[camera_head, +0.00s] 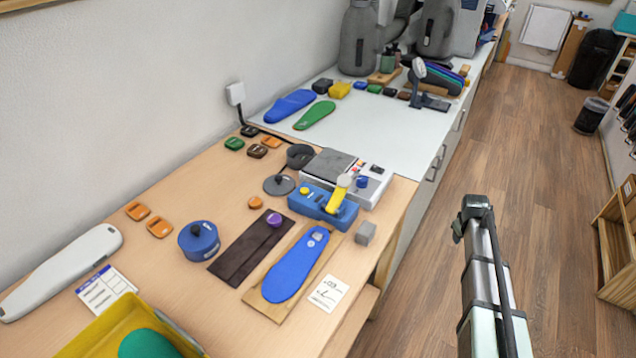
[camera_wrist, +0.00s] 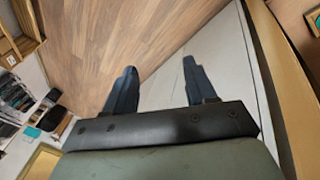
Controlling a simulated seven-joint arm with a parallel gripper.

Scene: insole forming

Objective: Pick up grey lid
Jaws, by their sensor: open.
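The grey lid (camera_head: 279,185) is a flat dark disc with a knob on top. It lies on the wooden table in the head view, just in front of a dark grey round pot (camera_head: 300,156) and left of a blue device (camera_head: 322,203). In the wrist view my gripper (camera_wrist: 160,72) has its two dark fingers apart with nothing between them. The floor and a pale cabinet side lie beyond them. In the head view my arm is over the floor, right of the table and well away from the lid. The lid is not in the wrist view.
A scale-like box (camera_head: 347,178) stands right of the lid. Orange and green pieces lie behind it. A yellow bin (camera_head: 98,335) is at the front.

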